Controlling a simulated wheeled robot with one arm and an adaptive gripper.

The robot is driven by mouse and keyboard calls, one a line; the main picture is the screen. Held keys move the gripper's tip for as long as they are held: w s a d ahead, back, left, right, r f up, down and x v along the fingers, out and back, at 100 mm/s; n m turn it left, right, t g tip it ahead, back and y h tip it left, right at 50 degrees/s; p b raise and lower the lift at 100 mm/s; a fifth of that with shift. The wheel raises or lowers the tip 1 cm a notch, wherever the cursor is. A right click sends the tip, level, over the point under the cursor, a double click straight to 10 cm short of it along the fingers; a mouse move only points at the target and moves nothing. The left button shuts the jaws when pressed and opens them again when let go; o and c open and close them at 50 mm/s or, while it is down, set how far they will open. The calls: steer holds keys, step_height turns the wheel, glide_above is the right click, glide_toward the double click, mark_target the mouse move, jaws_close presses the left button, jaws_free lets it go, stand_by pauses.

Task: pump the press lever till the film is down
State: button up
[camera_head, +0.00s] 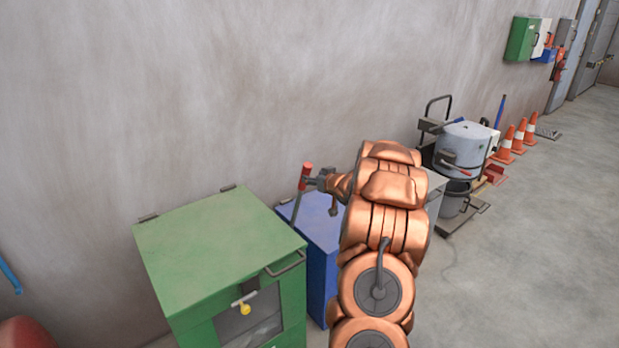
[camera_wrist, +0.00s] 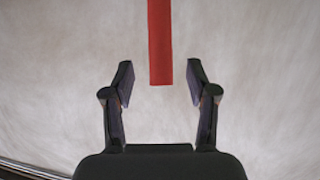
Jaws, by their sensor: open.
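The press lever has a red grip (camera_head: 305,170) and stands nearly upright above a blue cabinet (camera_head: 318,262) in the head view. My gripper (camera_head: 316,181) is beside the lever's upper part, with my copper-coloured arm reaching in from the right. In the wrist view the red grip (camera_wrist: 160,45) hangs in from the top edge, and its end lies between the two fingertips of my gripper (camera_wrist: 159,82). The fingers are open, with a gap on both sides of the grip. The film is not recognisable in either view.
A green cabinet (camera_head: 215,240) with a handle and a yellow tag stands left of the blue one. A grey drum (camera_head: 465,145), a bucket (camera_head: 455,198) and orange cones (camera_head: 518,135) stand farther along the wall. The floor at right is clear.

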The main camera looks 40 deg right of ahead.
steer(key=shift+v, duration=2.35)
